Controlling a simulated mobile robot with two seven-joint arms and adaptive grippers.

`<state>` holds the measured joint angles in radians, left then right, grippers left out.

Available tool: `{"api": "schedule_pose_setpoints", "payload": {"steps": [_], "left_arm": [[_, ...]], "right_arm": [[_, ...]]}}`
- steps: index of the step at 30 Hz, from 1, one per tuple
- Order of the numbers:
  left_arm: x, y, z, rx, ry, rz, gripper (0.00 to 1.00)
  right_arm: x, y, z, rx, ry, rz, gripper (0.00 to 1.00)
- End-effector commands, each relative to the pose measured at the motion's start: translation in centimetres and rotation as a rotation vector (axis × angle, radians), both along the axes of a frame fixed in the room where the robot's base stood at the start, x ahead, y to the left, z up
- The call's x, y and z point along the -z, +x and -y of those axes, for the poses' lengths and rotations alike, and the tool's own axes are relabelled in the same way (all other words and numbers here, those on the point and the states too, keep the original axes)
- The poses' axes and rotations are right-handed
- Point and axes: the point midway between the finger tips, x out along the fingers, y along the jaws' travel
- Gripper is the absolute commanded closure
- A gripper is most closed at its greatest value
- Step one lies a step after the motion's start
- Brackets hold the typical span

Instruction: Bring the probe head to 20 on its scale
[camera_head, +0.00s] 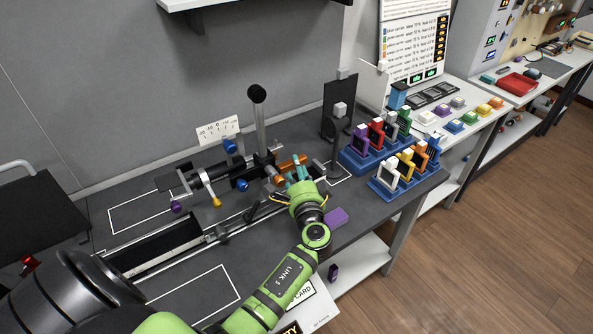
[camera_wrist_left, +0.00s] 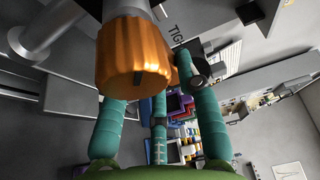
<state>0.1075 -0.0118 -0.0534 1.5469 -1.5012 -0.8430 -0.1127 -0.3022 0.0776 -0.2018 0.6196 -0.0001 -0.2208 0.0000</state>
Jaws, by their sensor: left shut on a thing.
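My left gripper (camera_head: 296,173), green with teal fingers, is shut on a ribbed orange knob (camera_head: 290,162) on the bench rig. In the left wrist view the knob (camera_wrist_left: 135,60) fills the upper middle, with the teal fingers (camera_wrist_left: 160,110) around its near end. A white scale card (camera_head: 219,130) with small marks stands behind the rig; its numbers and any pointer are too small to read. The rig's carriage (camera_head: 252,170) bears a tall post (camera_head: 258,120) with a black ball on top. I cannot tell which part is the probe head. My right gripper is out of view.
Blue racks of coloured framed pieces (camera_head: 386,182) stand right of the knob. A black upright panel (camera_head: 339,105) stands behind. A purple block (camera_head: 336,217) lies near the bench's front edge. Blue, yellow and purple knobs sit along the rig's left. A rail runs in front.

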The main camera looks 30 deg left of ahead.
Motion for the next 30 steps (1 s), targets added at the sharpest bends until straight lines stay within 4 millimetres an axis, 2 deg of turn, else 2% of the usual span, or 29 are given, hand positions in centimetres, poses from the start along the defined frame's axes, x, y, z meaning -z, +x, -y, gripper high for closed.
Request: {"api": "schedule_pose_setpoints", "payload": {"steps": [6, 7, 8, 20, 23, 30], "left_arm": [[-0.1, 0.0, 0.0, 0.000, -0.001, -0.003, 1.00], [-0.1, 0.0, 0.0, 0.000, -0.001, -0.003, 0.56], [-0.1, 0.0, 0.0, 0.000, -0.001, -0.002, 0.44], [-0.1, -0.2, 0.3, 0.001, -0.001, -0.001, 0.43], [0.0, -1.1, 1.1, 0.002, -0.001, -0.001, 0.43], [0.0, -4.6, 4.6, 0.001, -0.003, -0.003, 0.43]], "right_arm": [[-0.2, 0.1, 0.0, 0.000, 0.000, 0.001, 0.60], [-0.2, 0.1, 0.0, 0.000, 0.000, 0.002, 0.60], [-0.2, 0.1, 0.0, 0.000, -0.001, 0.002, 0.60], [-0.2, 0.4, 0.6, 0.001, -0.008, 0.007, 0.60], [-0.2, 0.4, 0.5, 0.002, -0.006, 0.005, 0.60], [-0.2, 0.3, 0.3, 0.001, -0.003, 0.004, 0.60]]}}
